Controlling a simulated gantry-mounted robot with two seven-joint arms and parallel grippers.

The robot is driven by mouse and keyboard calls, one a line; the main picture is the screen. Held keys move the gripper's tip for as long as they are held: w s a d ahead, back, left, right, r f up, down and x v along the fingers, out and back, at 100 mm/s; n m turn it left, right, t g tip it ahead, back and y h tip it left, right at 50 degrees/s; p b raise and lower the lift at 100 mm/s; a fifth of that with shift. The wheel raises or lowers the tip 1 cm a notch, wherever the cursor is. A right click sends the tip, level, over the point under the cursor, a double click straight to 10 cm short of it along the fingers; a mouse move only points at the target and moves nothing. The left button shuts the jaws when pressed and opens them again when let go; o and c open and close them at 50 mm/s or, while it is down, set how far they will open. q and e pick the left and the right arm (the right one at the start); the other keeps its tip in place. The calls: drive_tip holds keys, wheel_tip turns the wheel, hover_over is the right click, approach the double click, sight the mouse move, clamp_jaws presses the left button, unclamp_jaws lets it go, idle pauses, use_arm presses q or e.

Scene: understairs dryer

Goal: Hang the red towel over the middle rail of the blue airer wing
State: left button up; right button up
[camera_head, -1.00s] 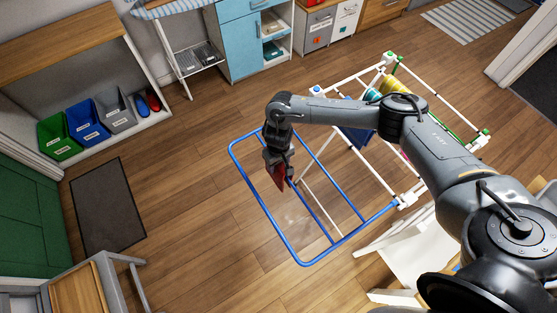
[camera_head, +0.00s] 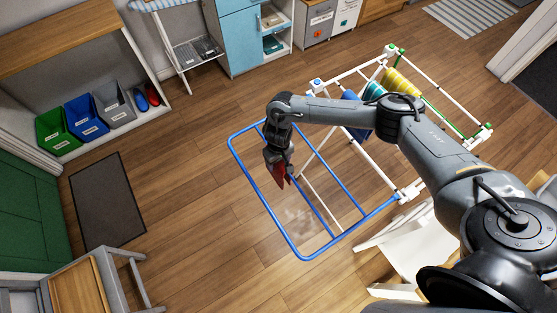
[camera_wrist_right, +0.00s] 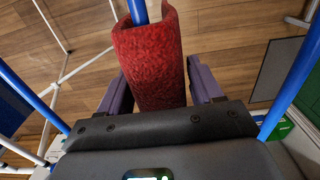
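The red towel (camera_wrist_right: 150,70) is between the fingers of my right gripper (camera_wrist_right: 160,85), filling the gap between them. A blue rail (camera_wrist_right: 139,10) runs into the towel's far end, and the towel curves round it. Blue bars lie on both sides, so this is the middle rail. In the head view, my right gripper (camera_head: 280,165) points down over the blue airer wing (camera_head: 268,205), with the towel (camera_head: 279,174) showing as a dark red piece below it. The gripper hides part of the rail there. My left gripper is not in view.
The white airer frame (camera_head: 356,69) holds blue, teal and yellow cloths (camera_head: 398,82). A white chair-like piece (camera_head: 415,243) stands close to the wing, under my right arm.

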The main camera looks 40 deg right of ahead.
drive_tip(key=shift+o, duration=1.4)
